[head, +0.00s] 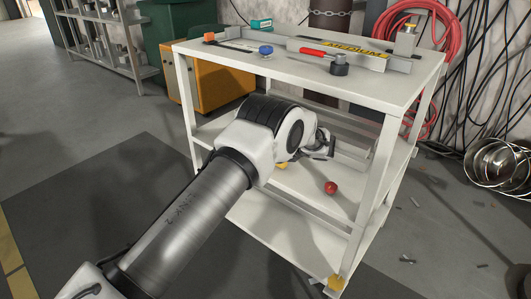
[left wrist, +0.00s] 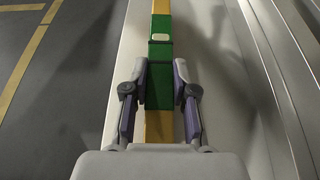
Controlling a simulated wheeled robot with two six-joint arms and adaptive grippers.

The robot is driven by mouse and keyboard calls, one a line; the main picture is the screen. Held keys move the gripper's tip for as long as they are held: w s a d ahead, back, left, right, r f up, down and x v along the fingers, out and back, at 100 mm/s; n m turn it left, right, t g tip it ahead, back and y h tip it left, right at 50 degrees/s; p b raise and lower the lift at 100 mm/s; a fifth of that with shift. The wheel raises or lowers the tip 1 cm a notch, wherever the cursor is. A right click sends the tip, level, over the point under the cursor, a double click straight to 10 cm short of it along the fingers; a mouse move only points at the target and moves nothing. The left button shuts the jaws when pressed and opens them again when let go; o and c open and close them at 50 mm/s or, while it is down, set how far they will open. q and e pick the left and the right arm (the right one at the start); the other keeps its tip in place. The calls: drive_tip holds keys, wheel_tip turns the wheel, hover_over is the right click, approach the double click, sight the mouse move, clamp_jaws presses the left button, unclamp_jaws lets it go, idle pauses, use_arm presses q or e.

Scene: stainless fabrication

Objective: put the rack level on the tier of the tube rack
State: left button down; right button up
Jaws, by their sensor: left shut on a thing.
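The rack level is a long yellow bar (left wrist: 161,125) with a green middle (left wrist: 160,85) and a pale window, seen in the left wrist view. My left gripper (left wrist: 160,75) is shut on its green middle, one finger on each side. In the head view this gripper (head: 325,148) reaches in between the top and the lower tier (head: 265,220) of the white tube rack (head: 370,195). My arm hides most of the level there. I cannot tell whether the level touches the tier. My right gripper is not in view.
The top (head: 240,62) carries a red-handled tool (head: 318,52), a blue knob (head: 266,51) and other small items. Rack posts stand close around the arm.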

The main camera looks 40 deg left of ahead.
use_arm(q)
drive_tip(key=shift+f, duration=0.1)
drive_tip(key=shift+f, duration=0.15)
drive_tip(key=c, duration=0.9)
unclamp_jaws()
drive_tip(key=shift+r, duration=0.2)
drive_tip(key=p+v, duration=0.3)
drive_tip(key=v, duration=0.4)
drive_tip(key=shift+d+r, duration=0.1)
drive_tip(key=shift+d, duration=0.2)
